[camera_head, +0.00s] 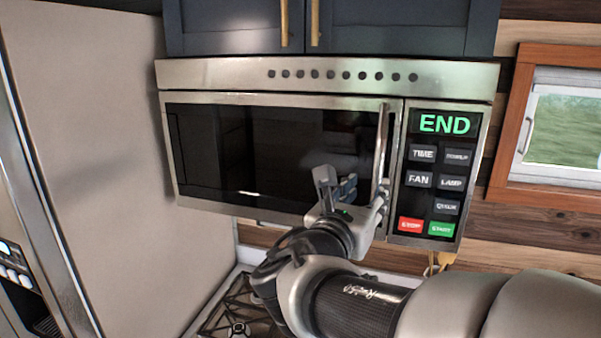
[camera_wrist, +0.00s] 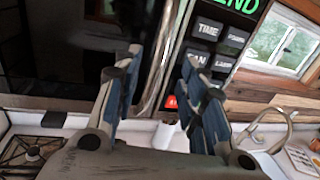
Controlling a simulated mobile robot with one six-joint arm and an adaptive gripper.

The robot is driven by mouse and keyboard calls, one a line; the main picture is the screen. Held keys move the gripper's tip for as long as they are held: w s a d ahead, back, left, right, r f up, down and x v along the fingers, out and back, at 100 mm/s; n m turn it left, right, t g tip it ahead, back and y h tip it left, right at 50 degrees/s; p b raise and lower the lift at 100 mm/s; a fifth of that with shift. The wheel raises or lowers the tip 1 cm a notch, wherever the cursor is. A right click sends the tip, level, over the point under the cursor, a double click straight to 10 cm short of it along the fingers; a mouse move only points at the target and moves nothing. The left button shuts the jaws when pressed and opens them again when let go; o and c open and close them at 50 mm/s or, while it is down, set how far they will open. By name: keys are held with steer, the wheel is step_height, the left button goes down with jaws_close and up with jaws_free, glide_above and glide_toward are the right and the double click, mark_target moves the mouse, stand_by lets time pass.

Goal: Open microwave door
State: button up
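The microwave has a steel frame and a dark glass door (camera_head: 250,150), which is shut. Its vertical steel door handle (camera_head: 381,150) stands at the door's right edge, next to the button panel. My gripper (camera_head: 354,183) is at the handle's lower part, in front of the door. In the wrist view, the fingers of my gripper (camera_wrist: 162,88) are spread apart. The handle (camera_wrist: 164,58) shows in the gap between them, apart from both fingertips in the picture. I cannot tell how deep the handle sits between the fingers.
The button panel (camera_head: 436,180) with a green END display is right of the handle. Dark cabinets (camera_head: 390,25) hang above. A tall pale fridge side (camera_head: 95,130) stands at left. A stove (camera_head: 238,312) lies below. A wood-framed window (camera_head: 568,125) is at right.

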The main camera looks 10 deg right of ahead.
mark_target(376, 179)
steer(key=x, duration=0.8)
steer(key=shift+w+d+p, duration=0.25)
steer(key=shift+w+p, duration=0.05)
steer(key=shift+c, duration=0.5)
jaws_close()
